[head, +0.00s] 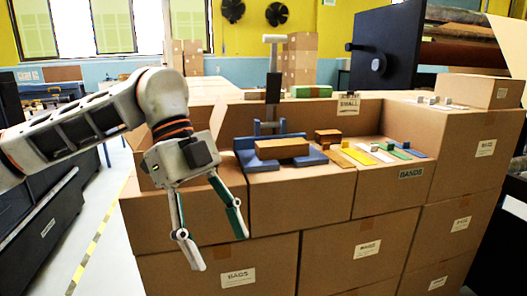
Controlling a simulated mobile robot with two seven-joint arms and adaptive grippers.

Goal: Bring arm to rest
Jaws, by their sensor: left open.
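My left arm comes in from the left in the head view. Its gripper (216,252) points down with its two fingers spread apart and nothing between them. It hangs in front of the stacked cardboard boxes, near the front face of a box (308,206). In the picture it lies left of and lower than the blue cradle (262,161). A brown block (283,148) sits in the blue cradle on the box top. My right gripper does not show.
To the right of the cradle lie a small brown box (328,138) and several coloured strips, one of them yellow (361,157). A SMALL label (348,105) and a BANDS label (411,173) show on the boxes. Open floor (113,245) lies at the left, with a yellow-striped line.

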